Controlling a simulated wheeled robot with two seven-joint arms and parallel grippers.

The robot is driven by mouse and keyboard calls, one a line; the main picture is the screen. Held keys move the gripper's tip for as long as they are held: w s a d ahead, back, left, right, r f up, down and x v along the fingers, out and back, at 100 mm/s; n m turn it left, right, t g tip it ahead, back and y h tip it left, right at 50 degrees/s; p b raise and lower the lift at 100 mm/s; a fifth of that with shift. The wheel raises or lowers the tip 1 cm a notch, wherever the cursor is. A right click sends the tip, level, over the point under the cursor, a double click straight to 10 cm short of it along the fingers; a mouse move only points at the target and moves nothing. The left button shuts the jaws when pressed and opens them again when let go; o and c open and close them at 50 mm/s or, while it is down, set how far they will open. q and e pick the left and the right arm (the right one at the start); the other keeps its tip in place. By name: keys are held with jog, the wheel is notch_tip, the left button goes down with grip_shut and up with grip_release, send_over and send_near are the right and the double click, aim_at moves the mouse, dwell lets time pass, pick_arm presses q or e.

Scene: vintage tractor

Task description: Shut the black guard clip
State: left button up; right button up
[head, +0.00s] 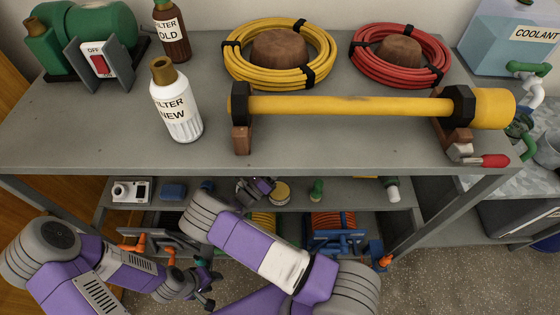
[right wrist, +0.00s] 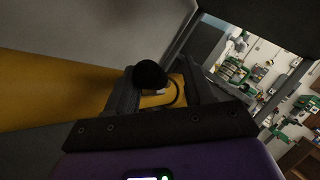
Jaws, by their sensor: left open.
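A yellow guard tube (head: 345,106) lies across wooden cradles on the bench top. It has a black collar (head: 240,104) at its left end and another (head: 462,105) near its right end. I cannot make out a separate black guard clip in the head view. In the right wrist view a black rounded piece (right wrist: 150,74) with a thin dark loop shows between my right gripper's fingers (right wrist: 158,88); whether it is the clip I cannot tell. Those fingers are apart. My left gripper (head: 207,289) is open and empty, low in front of the bench.
The bench top also holds a white bottle (head: 176,110), a brown bottle (head: 172,35), a yellow hose coil (head: 240,75), a red coil (head: 363,70) and a green switched unit (head: 85,35). The lower shelf carries small items. The bench's front edge stands above my left gripper.

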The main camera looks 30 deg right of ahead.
jog(key=v, duration=0.6)
jog(key=shift+s+a+f+p, duration=0.15)
jog(key=shift+a+f+p, duration=0.05)
jog(key=shift+a+p, duration=0.15)
